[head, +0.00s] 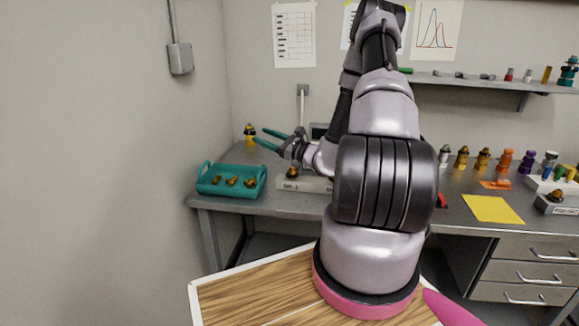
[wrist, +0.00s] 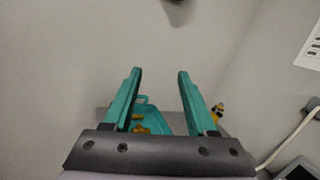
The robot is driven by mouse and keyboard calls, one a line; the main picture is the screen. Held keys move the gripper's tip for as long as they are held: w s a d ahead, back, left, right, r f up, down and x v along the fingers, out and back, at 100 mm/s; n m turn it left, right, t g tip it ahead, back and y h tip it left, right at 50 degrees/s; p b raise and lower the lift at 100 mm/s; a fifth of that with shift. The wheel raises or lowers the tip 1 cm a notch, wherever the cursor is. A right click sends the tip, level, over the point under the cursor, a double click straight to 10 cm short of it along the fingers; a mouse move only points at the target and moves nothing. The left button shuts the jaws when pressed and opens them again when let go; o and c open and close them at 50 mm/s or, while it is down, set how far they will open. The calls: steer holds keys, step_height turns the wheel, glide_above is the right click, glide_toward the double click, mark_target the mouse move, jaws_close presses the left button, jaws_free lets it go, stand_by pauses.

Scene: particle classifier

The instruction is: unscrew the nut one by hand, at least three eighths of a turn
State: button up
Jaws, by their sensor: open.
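My gripper (head: 259,135) is open and empty, with its teal fingers pointing left above the bench. In the wrist view the fingers (wrist: 160,72) stand wide apart with nothing between their tips. A brass-coloured fitting (head: 292,173) sits on a pale block (head: 290,185) just below my gripper. The block has a small label that I cannot read with certainty, so I cannot tell if this fitting is nut one. My gripper is apart from it. My arm hides part of the bench to the right.
A teal tray (head: 258,194) with several brass pieces stands at the bench's left end. A dark and yellow fitting (head: 250,133) stands behind it. Several coloured fittings (head: 482,158) line the bench's back right, near a yellow sheet (head: 492,209). A shelf (head: 480,83) hangs above.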

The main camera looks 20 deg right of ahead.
steer(key=d+f+m+t+h, duration=0.3)
steer(key=d+f+m+h, duration=0.35)
steer(key=f, duration=0.25)
steer(key=m+g+h, duration=0.1)
steer(key=m+h, duration=0.3)
steer(key=h, duration=0.2)
glide_toward(294, 169)
steer(key=w, duration=0.3)
steer(key=shift+w+a+r, duration=0.1)
steer(key=shift+w+r, duration=0.05)
steer(key=shift+w, duration=0.35)
steer(key=w, duration=1)
steer(key=shift+w+d, duration=0.1)
steer(key=shift+d, duration=0.3)
jaws_close()
